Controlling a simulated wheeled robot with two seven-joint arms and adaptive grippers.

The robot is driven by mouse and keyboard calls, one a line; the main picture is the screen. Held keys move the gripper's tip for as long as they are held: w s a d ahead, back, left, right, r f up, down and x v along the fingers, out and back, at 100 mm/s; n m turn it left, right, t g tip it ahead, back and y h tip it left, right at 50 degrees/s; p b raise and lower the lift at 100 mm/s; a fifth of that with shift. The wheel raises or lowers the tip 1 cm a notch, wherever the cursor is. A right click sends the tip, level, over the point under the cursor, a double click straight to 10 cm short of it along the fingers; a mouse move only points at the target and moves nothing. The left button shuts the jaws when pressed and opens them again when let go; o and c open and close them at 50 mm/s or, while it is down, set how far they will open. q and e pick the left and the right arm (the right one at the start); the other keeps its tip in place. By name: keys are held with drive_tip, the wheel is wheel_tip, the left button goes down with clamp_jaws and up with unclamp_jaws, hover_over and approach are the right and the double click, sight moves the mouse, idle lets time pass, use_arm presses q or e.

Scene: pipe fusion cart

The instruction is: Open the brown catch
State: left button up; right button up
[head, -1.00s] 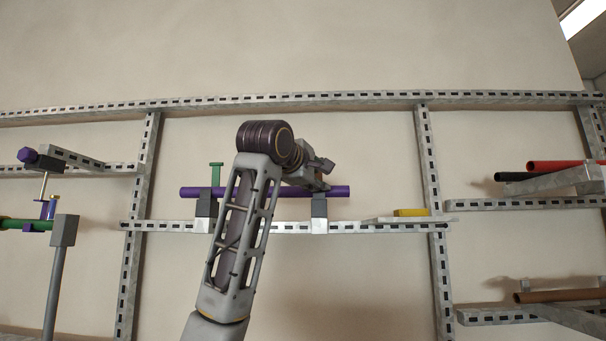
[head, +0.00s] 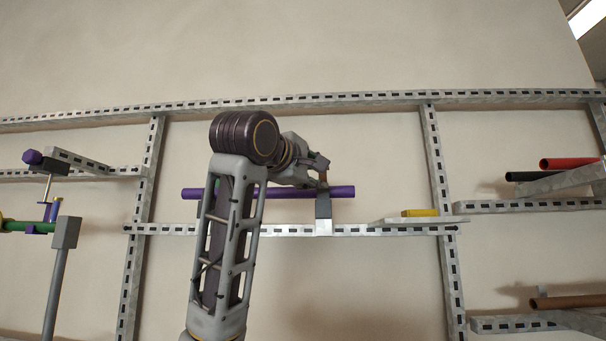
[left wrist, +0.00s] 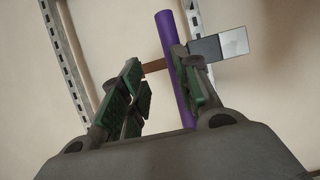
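The brown catch (head: 323,178) stands up from the right clamp (head: 323,212) that holds the purple pipe (head: 290,193). In the left wrist view the brown catch (left wrist: 154,66) is a short bar beside the purple pipe (left wrist: 172,60), and the clamp's dark and pale block (left wrist: 222,45) shows on the other side. My left gripper (head: 320,162) is at the catch in the head view, partly hidden by its own wrist. In the left wrist view my left gripper (left wrist: 160,80) has its green-padded fingers apart, with the catch between them. My right gripper is out of view.
A slotted metal rail (head: 270,230) runs below the pipe. A yellow block (head: 420,212) lies on a plate to the right. Black (head: 530,176), red (head: 568,163) and brown (head: 570,301) pipes rest on right brackets. A green pipe (head: 20,226) is at far left.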

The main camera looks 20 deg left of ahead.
use_arm(q)
drive_tip(key=s, duration=0.3)
drive_tip(key=s+b, duration=0.1)
drive_tip(key=shift+s+a, duration=0.2)
drive_tip(key=shift+a, duration=0.05)
drive_tip(key=shift+o, duration=0.2)
